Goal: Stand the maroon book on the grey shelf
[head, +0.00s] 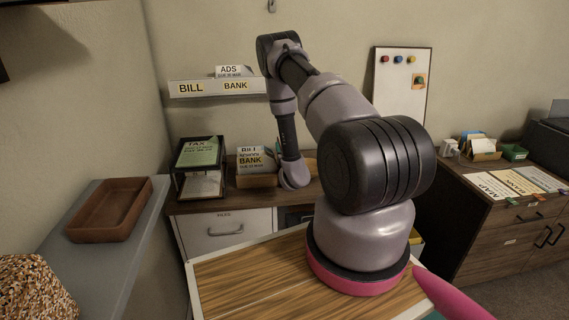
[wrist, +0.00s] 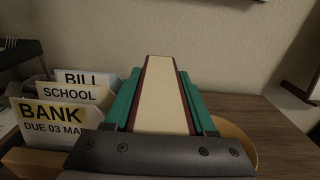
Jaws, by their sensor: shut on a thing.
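The maroon book (wrist: 160,85) shows in the wrist view as a cream page block edged by thin maroon covers. My gripper (wrist: 161,105) has its teal fingers pressed on both sides of the book and is shut on it. In the head view my arm's end hides the book and nearly all of the gripper at the back desk. A grey shelf-like surface (head: 105,262) runs along the left of the head view, with free room in front of its brown tray.
The brown tray (head: 110,208) lies on the grey surface. A box of labelled cards (head: 257,180) stands left of my gripper, beside a black paper rack (head: 198,168). A round tan dish (wrist: 243,150) is partly hidden beneath the gripper. A label rail (head: 215,87) hangs on the wall.

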